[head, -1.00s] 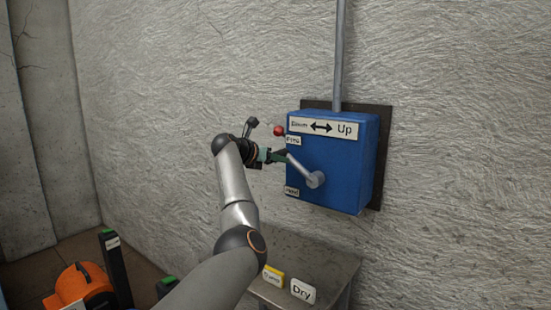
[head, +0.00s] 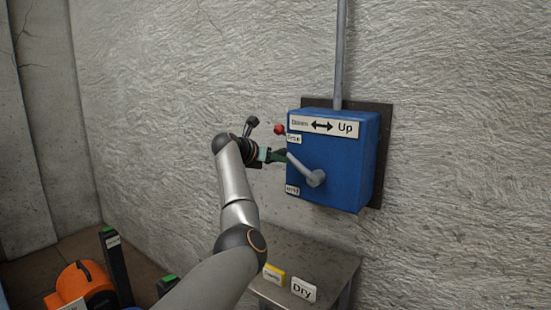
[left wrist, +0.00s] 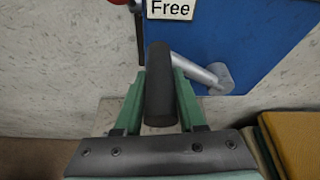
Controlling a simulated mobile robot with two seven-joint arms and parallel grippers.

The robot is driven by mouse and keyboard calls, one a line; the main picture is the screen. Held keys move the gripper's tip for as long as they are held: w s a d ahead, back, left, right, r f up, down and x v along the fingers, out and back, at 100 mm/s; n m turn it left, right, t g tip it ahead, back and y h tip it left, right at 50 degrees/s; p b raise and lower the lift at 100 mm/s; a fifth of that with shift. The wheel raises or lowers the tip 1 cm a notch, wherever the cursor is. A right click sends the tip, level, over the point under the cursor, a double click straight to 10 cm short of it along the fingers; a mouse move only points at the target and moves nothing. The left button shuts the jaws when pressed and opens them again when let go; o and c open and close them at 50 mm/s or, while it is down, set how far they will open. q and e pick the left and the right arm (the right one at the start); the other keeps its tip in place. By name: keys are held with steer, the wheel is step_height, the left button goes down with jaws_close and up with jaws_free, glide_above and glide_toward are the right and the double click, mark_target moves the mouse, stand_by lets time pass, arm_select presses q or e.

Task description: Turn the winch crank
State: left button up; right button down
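The winch is a blue box (head: 340,150) on the wall, with a "Down / Up" double-arrow sign (head: 323,126). Its silver crank (head: 303,168) runs from a round hub up and left to a dark grip. My left gripper (head: 277,156) is at the grip end, left of the box. In the left wrist view the dark grip (left wrist: 160,95) stands between my green fingers (left wrist: 160,85), which appear shut on it. The silver crank arm (left wrist: 190,68) leads right to the hub. My right gripper is in neither view.
A red-knobbed lever (head: 279,129) sticks out left of the box, beside the "Free" label (head: 293,139); a lower label (head: 292,190) is hard to read. A grey table (head: 325,265) with a "Dry" sign (head: 303,290) stands below. An orange machine (head: 82,285) is lower left.

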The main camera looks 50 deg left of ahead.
arm_select(q)
steer(key=o, duration=0.4)
steer(key=shift+w+d+f, duration=0.3)
steer(key=shift+w+f, duration=0.05)
steer(key=shift+f, duration=0.05)
steer(key=shift+s+a+r, duration=0.1)
steer(key=shift+s+a, duration=0.1)
steer(key=shift+a, duration=0.05)
steer(key=shift+s+a, duration=0.15)
steer(key=shift+s, duration=0.2)
steer(key=shift+s+a+r, duration=0.2)
steer(key=shift+s+r, duration=0.4)
steer(key=shift+s, duration=1.6)
steer(key=shift+s+a+r, duration=0.2)
steer(key=shift+s+r, duration=0.45)
steer(key=shift+s, duration=1.5)
steer(key=shift+s+a+r, duration=0.2)
steer(key=shift+s+r, duration=0.4)
steer(key=shift+s, duration=1.6)
